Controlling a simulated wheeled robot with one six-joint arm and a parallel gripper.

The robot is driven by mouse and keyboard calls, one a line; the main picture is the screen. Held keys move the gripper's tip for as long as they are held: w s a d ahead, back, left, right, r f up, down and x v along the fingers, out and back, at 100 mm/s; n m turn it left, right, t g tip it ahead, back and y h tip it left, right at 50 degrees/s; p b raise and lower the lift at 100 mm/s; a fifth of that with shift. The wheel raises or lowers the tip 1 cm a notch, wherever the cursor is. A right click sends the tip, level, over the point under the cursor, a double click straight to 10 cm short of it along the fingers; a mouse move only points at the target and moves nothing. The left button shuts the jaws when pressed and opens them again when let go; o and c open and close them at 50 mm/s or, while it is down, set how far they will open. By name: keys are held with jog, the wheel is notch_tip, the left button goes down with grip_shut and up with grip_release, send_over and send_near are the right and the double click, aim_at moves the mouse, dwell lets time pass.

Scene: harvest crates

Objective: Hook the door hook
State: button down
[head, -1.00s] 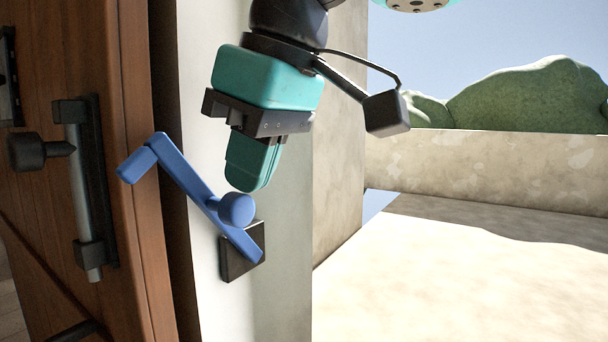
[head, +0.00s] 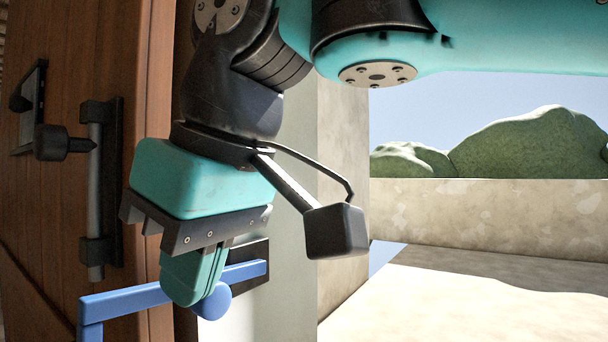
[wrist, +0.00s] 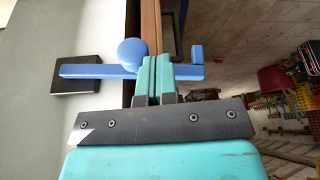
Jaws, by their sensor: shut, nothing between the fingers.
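The blue door hook (head: 128,301) is a bar with a round knob (head: 216,302), mounted on a black plate (head: 258,262) on the pale door post. The bar lies nearly level and reaches left across the wooden door's edge, with its bent tip at lower left. In the wrist view the hook (wrist: 90,71) runs from the plate (wrist: 75,75) past my fingertips to its upturned tip (wrist: 197,55). My gripper (head: 192,298) is shut and empty, its teal fingertips (wrist: 155,65) at the bar just beside the knob. They hide part of the bar; contact appears likely but is unclear.
The wooden door (head: 60,210) stands at left with a metal bolt (head: 96,190) and a black knob (head: 62,143). The pale post (head: 290,290) is close beside my gripper. Open ground (head: 480,305) and a low wall (head: 480,215) lie right.

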jog(key=shift+s+f, duration=0.15)
jog(key=shift+f, duration=0.45)
jog(key=shift+a+r, duration=0.1)
dwell(0.4)
jog(key=s+a+r+p, duration=0.3)
jog(key=s+r+p, duration=0.2)
jog(key=s+r, duration=0.3)
jog(key=shift+s, duration=0.7)
